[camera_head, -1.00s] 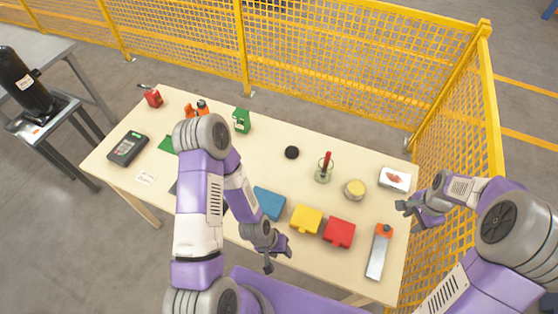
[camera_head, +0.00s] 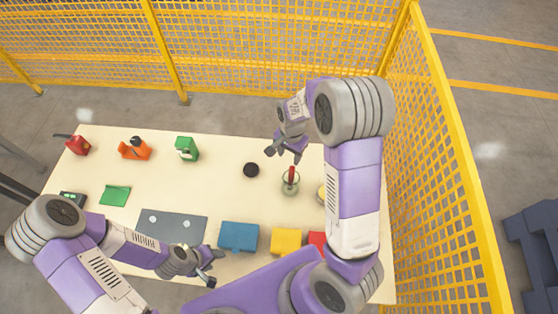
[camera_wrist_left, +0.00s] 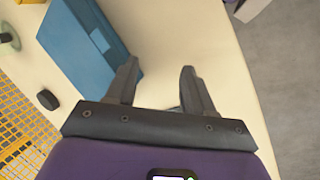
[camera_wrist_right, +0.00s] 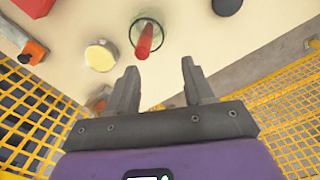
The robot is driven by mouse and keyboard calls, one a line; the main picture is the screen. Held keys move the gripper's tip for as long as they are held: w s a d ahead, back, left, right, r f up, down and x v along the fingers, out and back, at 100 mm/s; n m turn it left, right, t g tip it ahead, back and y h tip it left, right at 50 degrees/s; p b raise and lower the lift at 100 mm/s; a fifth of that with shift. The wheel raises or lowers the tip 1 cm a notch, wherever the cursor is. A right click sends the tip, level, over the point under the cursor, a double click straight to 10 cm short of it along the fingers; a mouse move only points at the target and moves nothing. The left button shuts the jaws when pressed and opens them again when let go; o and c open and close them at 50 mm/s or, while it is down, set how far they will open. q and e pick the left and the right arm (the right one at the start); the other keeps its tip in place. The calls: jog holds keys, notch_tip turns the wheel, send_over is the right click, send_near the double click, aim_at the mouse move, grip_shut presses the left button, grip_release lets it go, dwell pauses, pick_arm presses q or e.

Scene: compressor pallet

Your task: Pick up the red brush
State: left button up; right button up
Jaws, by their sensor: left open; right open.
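The red brush (camera_head: 291,174) stands in a clear glass jar (camera_head: 290,187) on the table, its red handle pointing up. In the right wrist view the brush handle (camera_wrist_right: 146,40) rises from the jar (camera_wrist_right: 153,22), beyond my fingertips. My right gripper (camera_head: 284,153) is open and empty, at the far side of the jar and apart from the handle. It also shows in the right wrist view (camera_wrist_right: 158,67). My left gripper (camera_head: 213,267) is open and empty near the table's front edge, by the blue box (camera_head: 238,236); it shows in the left wrist view (camera_wrist_left: 159,66).
A black puck (camera_head: 251,170) lies left of the jar. A pale yellow round tin (camera_wrist_right: 100,56) stands near it. Yellow (camera_head: 286,241) and red (camera_head: 316,239) boxes line the front. A grey mat (camera_head: 170,226) lies left. Yellow mesh fencing (camera_head: 250,55) stands behind the table.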

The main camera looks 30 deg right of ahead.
aim_at(293, 167)
pick_arm(q)
jog(key=shift+s+r, duration=0.25)
jog(key=shift+s, duration=1)
pick_arm(e)
jog(key=s+f, duration=0.2)
jog(key=s, duration=0.1)
jog(key=shift+f, duration=0.1)
pick_arm(q)
jog(key=shift+w+f, duration=0.2)
jog(key=shift+w, duration=0.2)
pick_arm(e)
jog(key=f, duration=0.4)
jog(key=shift+w+f, duration=0.1)
jog(key=shift+w, duration=0.3)
pick_arm(q)
jog(key=shift+s+r, duration=0.1)
jog(key=shift+s, duration=0.15)
pick_arm(e)
jog(key=shift+s, duration=0.3)
pick_arm(q)
jog(key=shift+w, duration=0.15)
pick_arm(e)
jog(key=shift+w, duration=0.2)
jog(key=c, duration=0.3)
grip_shut()
